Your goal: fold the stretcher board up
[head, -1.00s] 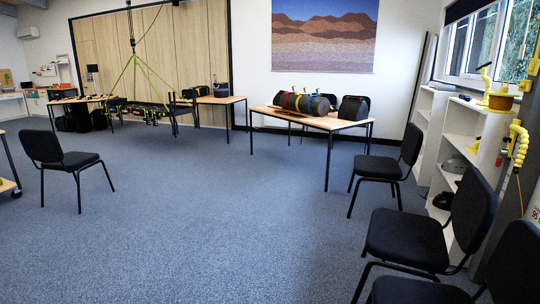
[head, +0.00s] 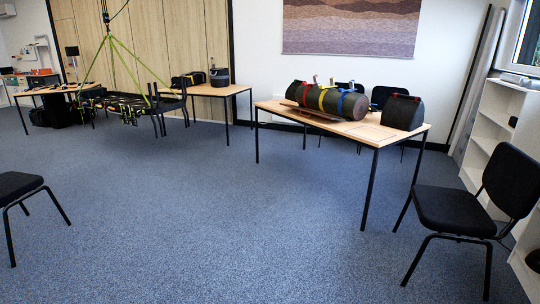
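A dark rolled bundle (head: 328,100) with red, yellow and blue straps lies on the right wooden table (head: 366,132), on a thin board-like piece (head: 308,114). I cannot tell whether the bundle or this piece is the stretcher board. A dark flat frame (head: 128,106) hangs level from green slings (head: 128,62) on the left, with several small bright fittings along it. It could also be the stretcher; it is too small to tell. Neither of my grippers is in view.
A black bag (head: 403,112) stands at the right end of the table. Black chairs stand at the right (head: 468,208) and at the left edge (head: 20,190). A white shelf (head: 492,125) lines the right wall. The blue carpet (head: 220,220) between is clear.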

